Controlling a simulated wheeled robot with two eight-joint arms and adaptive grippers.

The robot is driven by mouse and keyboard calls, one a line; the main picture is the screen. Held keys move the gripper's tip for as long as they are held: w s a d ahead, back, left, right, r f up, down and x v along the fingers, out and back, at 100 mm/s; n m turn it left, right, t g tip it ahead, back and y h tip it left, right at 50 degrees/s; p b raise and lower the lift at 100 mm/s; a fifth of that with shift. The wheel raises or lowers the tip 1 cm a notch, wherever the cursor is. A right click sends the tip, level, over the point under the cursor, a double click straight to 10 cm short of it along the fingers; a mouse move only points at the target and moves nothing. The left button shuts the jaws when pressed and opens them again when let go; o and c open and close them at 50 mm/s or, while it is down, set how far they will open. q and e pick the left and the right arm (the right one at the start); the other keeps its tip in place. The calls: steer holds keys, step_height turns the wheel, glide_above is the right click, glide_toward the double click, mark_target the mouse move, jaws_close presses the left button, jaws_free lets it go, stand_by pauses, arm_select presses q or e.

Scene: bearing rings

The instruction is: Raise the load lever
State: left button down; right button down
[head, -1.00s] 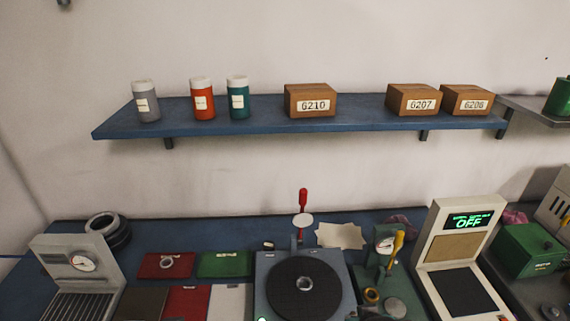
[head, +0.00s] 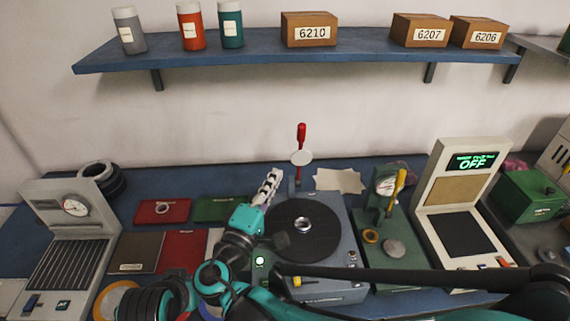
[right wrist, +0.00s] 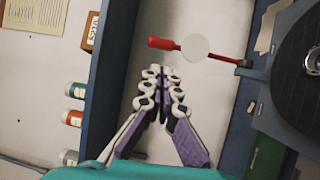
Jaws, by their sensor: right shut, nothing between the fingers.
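A lever with a red handle (head: 301,135) and a white disc (head: 302,158) stands upright at the back of the grey turntable machine (head: 340,285). My right gripper (head: 270,178) is shut and empty over the machine's left rear edge, left of the lever and lower in the picture. In the right wrist view, the shut fingertips (right wrist: 157,72) point toward the red handle (right wrist: 163,43) and white disc (right wrist: 197,47), with a visible gap. A second lever with a yellow handle (head: 399,183) is on the green gauge device (head: 384,204). My left gripper is not in view.
A blue shelf (head: 110,58) with jars and boxes hangs above. A display stand reading OFF (head: 438,190) is at right. A gauge stand (head: 60,192) is at left.

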mark_target(299, 134)
steer(key=x, duration=1.3)
steer(key=shift+d, duration=0.1)
steer(key=shift+w+r+p, duration=0.15)
steer(key=shift+p, duration=0.2)
steer(key=w, duration=0.1)
steer(key=w+p, duration=0.1)
steer(key=w, duration=0.1)
steer(key=shift+w+r+n+g+p, duration=0.1)
steer(key=shift+r+n+g+p, duration=0.2)
steer(key=shift+r+p, duration=0.1)
steer(key=shift+f, duration=0.15)
